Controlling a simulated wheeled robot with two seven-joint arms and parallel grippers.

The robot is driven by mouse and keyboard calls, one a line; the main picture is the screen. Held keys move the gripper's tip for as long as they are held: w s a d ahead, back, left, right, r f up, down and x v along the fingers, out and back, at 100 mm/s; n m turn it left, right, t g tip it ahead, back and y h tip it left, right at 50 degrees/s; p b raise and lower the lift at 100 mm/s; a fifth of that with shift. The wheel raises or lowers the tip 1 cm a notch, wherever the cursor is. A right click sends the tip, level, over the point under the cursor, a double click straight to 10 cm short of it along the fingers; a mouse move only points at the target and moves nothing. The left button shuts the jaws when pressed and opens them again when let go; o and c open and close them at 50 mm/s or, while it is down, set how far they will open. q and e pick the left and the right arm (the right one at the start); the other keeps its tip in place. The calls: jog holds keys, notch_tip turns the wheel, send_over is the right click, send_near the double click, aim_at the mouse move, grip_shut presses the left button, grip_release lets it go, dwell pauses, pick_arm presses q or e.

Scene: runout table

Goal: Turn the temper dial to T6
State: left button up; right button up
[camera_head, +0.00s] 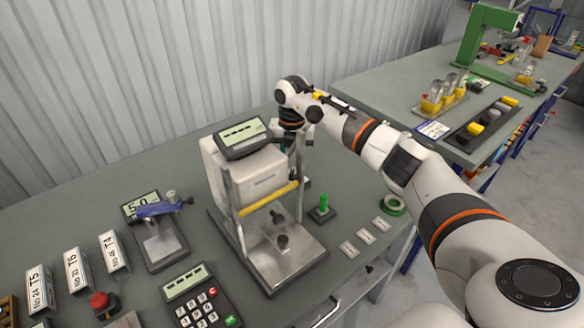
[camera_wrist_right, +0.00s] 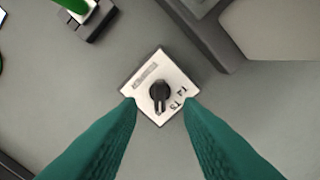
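The temper dial is a dark round knob (camera_wrist_right: 159,92) on a pale square plate (camera_wrist_right: 145,84) in the right wrist view. The plate sits turned like a diamond. Marks reading T4 and T5 show right of the knob; T6 is not readable. The knob's pointer bar appears to lie toward the bottom of the picture. My right gripper (camera_wrist_right: 159,103) is open, with one teal fingertip on each side of the knob and a gap to it. My left gripper is out of view.
The tester (camera_head: 245,180) with its posts and yellow bar stands close to my right wrist. A keypad (camera_head: 203,300), a scale (camera_head: 160,245) and plates labelled T4, T5 and T6 (camera_head: 76,270) are at left.

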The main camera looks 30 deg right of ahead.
aim_at(293, 171)
notch_tip(293, 171, up, 8)
jog(key=b, duration=0.1)
jog(key=shift+b, duration=0.35)
dwell(0.3)
